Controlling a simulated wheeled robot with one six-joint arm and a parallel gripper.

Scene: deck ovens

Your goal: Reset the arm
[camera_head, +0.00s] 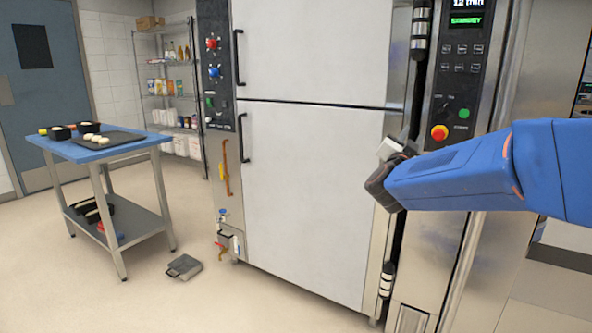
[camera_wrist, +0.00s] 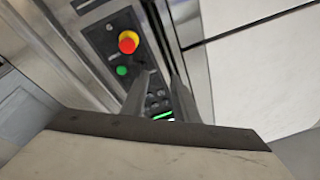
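My blue arm reaches in from the right in the head view. Its dark gripper (camera_head: 380,184) is in front of the edge between the white oven doors (camera_head: 310,190) and the control panel (camera_head: 458,85). In the wrist view two grey fingers (camera_wrist: 160,85) stand apart with nothing between them. Behind them the panel shows a red and yellow stop button (camera_wrist: 128,42) and a green button (camera_wrist: 121,71). Whether the gripper touches the oven front cannot be told.
A blue-topped table (camera_head: 100,150) with a dark tray and bowls stands at the left. A small grey box (camera_head: 184,267) lies on the floor. A wire shelf (camera_head: 170,95) with goods is behind. Open floor lies at the front left.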

